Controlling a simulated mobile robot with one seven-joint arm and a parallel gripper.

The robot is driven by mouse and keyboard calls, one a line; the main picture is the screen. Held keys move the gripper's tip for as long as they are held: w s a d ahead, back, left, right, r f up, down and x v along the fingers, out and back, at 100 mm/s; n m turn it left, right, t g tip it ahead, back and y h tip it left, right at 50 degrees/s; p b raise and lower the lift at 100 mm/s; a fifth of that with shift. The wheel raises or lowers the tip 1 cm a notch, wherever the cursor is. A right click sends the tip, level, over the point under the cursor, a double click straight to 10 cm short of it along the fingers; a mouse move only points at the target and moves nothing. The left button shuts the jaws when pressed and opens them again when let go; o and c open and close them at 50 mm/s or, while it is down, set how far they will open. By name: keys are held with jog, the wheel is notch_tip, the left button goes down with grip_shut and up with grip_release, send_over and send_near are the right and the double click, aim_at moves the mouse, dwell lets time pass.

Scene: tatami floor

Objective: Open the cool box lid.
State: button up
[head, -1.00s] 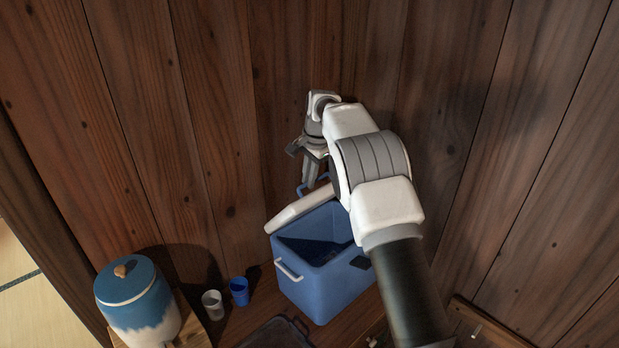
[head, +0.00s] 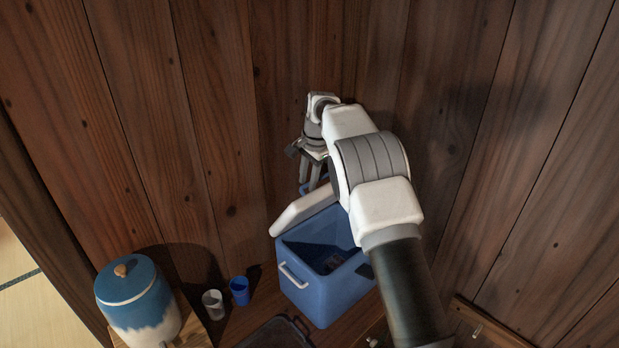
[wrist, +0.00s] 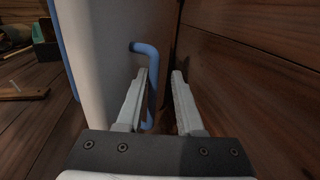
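The blue cool box (head: 325,293) stands on the wooden floor by the plank wall in the head view, its dark inside showing. Its white lid (head: 303,209) is raised, tilted up at the back of the box and seen nearly edge-on. In the wrist view the lid's pale face (wrist: 105,60) fills the left, with a blue handle (wrist: 152,88) standing out from it. My gripper (head: 312,183) is behind the lid, between it and the wall. In the wrist view my gripper (wrist: 160,74) has its fingers apart, and the handle bar shows between them, nearer the left finger.
The plank wall (wrist: 250,85) is close on the right of my fingers. A blue and white lidded jar (head: 138,305), a white cup (head: 213,304) and a blue cup (head: 240,291) stand left of the box. A dark tray (head: 280,334) lies in front.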

jog(key=shift+o, duration=0.4)
jog(key=shift+d+r, duration=0.1)
jog(key=shift+r, duration=0.1)
jog(key=shift+w, duration=0.1)
jog(key=shift+d+r, duration=0.1)
jog(key=shift+r, duration=0.45)
notch_tip(320, 180, up, 16)
jog(key=s+d, duration=0.2)
jog(key=shift+s, duration=0.25)
jog(key=shift+d, duration=0.15)
